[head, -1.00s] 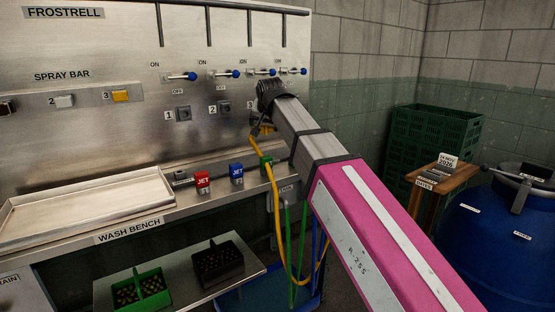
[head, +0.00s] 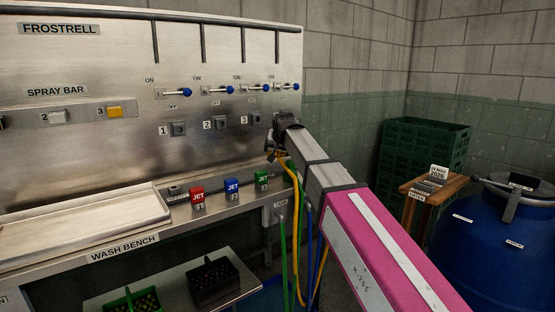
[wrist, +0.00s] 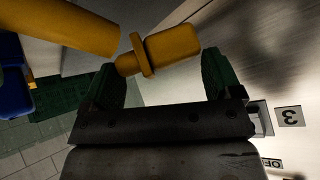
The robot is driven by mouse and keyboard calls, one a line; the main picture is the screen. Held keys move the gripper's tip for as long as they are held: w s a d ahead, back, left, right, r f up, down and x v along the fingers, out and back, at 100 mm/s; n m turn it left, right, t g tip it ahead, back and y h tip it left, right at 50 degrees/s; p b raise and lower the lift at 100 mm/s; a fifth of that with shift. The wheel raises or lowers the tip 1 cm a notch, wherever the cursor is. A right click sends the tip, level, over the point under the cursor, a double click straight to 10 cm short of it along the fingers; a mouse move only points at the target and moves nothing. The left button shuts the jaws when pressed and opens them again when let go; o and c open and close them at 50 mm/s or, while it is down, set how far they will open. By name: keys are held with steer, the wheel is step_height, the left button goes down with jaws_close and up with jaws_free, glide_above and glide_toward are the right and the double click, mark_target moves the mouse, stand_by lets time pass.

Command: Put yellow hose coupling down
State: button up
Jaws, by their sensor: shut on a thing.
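My gripper (wrist: 160,80) is shut on the yellow hose coupling (wrist: 172,47), which lies between its green-padded fingers in the wrist view. The yellow hose (wrist: 75,28) runs from the coupling to the upper left there. In the head view my gripper (head: 273,145) is below and right of outlet 3 (head: 255,118), apart from the panel as far as I can tell. The yellow hose (head: 297,220) hangs down from it past the bench's right end. The coupling is small and partly hidden in the head view.
The wash bench (head: 125,250) carries a shallow tray (head: 90,222) and red (head: 198,199), blue (head: 232,189) and green (head: 262,181) JET blocks. Blue-tipped levers line the panel above. Green crates (head: 425,160), a wooden stand (head: 435,190) and a blue drum (head: 495,240) stand at right.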

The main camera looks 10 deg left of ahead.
mark_target(278, 155)
steer(key=shift+f, duration=1.85)
steer(key=shift+f, duration=0.15)
steer(key=o, duration=0.8)
steer(key=shift+r, duration=0.2)
steer(key=v, duration=1.2)
steer(key=shift+d, duration=0.1)
